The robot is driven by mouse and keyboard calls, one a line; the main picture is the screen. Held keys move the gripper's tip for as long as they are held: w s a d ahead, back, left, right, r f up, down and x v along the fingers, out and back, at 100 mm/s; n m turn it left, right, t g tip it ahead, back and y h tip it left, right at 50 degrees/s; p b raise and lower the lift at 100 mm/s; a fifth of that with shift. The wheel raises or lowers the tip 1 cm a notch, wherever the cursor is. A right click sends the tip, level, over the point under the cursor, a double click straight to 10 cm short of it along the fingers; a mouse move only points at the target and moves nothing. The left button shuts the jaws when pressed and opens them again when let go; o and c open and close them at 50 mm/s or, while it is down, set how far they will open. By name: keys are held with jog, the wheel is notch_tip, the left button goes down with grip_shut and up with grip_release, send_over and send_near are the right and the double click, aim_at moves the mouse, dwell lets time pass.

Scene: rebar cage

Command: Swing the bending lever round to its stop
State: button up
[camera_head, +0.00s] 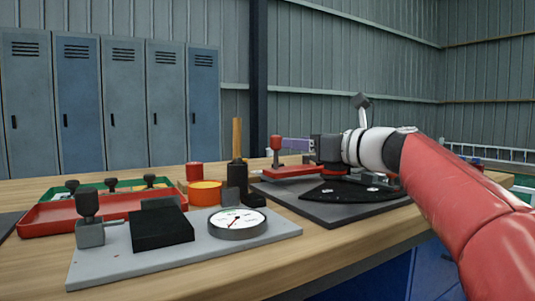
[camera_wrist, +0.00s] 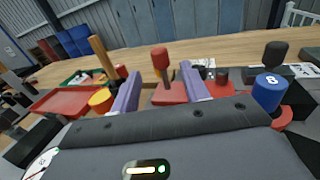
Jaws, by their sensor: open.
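The bending lever (camera_head: 292,172) is a flat red bar with an upright post and red knob (camera_head: 276,142). It lies over a dark bending plate (camera_head: 325,210) at the right of the bench. My gripper (camera_head: 290,144) is at the knob's right in the head view, its far parts partly hidden by my wrist. In the wrist view the red knob (camera_wrist: 160,58) stands upright between the two purple fingers of my open gripper (camera_wrist: 159,72). Gaps show on both sides of the knob there. The lever's pivot end is hidden.
A grey board with a round dial (camera_head: 237,223) and black block stands front left, beside a red tray (camera_head: 60,216). An orange ring (camera_head: 205,193) and a wooden-handled tool (camera_head: 237,140) stand left of the lever. A blue cylinder (camera_wrist: 269,92) is right of my gripper.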

aim_at(277, 149)
jog(key=p+x, duration=0.1)
jog(key=x, duration=0.6)
jog(key=shift+w+a, duration=0.15)
jog(key=shift+a, duration=0.05)
grip_shut()
